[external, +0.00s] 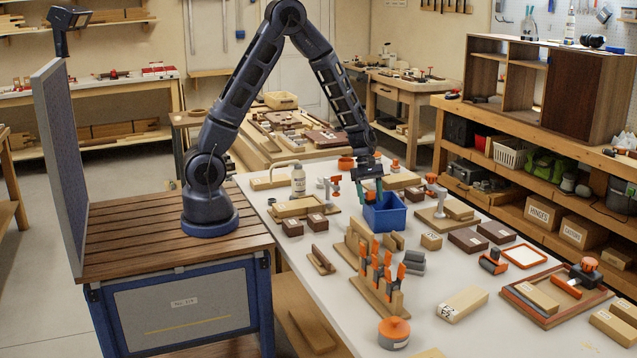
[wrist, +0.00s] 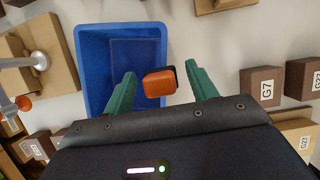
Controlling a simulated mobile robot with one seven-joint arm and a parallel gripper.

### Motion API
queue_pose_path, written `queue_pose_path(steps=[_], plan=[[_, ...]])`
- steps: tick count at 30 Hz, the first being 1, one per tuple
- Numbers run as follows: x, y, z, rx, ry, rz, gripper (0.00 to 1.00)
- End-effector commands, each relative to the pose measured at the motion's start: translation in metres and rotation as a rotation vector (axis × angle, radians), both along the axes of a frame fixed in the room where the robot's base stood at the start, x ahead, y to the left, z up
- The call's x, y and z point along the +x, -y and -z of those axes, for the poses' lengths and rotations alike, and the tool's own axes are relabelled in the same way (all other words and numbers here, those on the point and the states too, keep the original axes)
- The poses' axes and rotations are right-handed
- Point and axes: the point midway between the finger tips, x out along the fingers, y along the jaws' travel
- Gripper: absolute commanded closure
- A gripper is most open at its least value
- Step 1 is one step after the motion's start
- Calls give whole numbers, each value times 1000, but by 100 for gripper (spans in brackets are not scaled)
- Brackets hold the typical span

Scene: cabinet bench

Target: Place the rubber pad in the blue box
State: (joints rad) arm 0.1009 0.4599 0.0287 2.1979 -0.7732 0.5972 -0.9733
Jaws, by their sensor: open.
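The blue box (external: 386,215) stands on the white bench, and its inside shows in the wrist view (wrist: 125,65). My gripper (external: 371,192) is over the box, pointing down. In the wrist view its two green fingers (wrist: 162,78) are spread apart, over the near right part of the box. A small orange block with a dark edge (wrist: 160,82) shows between the fingers, overlapping the box's right wall, with a small gap on each side. I cannot tell its height or whether it is the rubber pad. No thing is clearly identifiable as the pad in the external view.
Small dark blocks (external: 318,222) lie left of the box. A wooden rack with orange-handled tools (external: 378,278) and a grey stack (external: 413,262) stand in front. A board with a clamp (external: 440,213) is to the right. Bare bench shows at the front left.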

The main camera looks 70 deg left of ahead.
Motion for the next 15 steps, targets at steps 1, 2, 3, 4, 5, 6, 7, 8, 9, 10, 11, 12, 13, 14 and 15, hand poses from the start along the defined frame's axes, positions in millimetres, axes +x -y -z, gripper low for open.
queue_pose_path(steps=[1,2,3,4,5,6,7,8,9,10,11,12,13,14,15], plan=[[0,0,0,0,0,0,43],[0,0,-1,0,0,0,43],[0,0,-2,0,0,0,43],[0,0,-3,0,1,0,43],[0,0,-5,0,1,0,43],[0,-2,-8,-1,1,0,43],[0,-3,-11,-1,2,-1,43],[1,-4,-15,-1,2,-1,43],[1,-7,-20,0,3,0,43],[1,-9,-25,0,4,1,43],[1,-11,-30,0,3,0,43],[1,-14,-37,0,4,-2,43],[1,-16,-43,0,4,-1,43],[1,-18,-49,0,4,0,43],[1,-21,-56,-1,4,-1,43]])
